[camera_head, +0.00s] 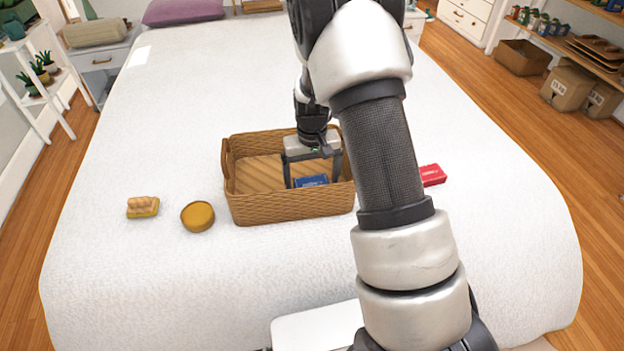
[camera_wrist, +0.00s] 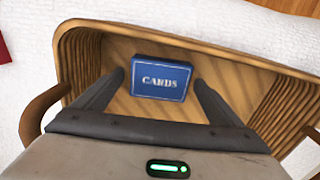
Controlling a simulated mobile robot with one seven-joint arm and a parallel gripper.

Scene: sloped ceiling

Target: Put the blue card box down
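The blue card box (camera_head: 311,181), marked CARDS, is inside the wicker basket (camera_head: 290,208) on the bed. In the wrist view the card box (camera_wrist: 160,78) lies flat, label up, on the floor of the basket (camera_wrist: 222,62). My gripper (camera_head: 312,175) reaches down into the basket from above. Its fingers stand on either side of the card box, with a narrow gap at each side, so it is open. In the wrist view the fingers (camera_wrist: 159,80) flank the box's left and right ends.
On the white bed (camera_head: 150,270), a bread-like item (camera_head: 142,207) and a round yellow-brown tin (camera_head: 198,216) stand left of the basket. A red box (camera_head: 432,175) lies to the right, partly behind my arm. The basket walls surround my fingers.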

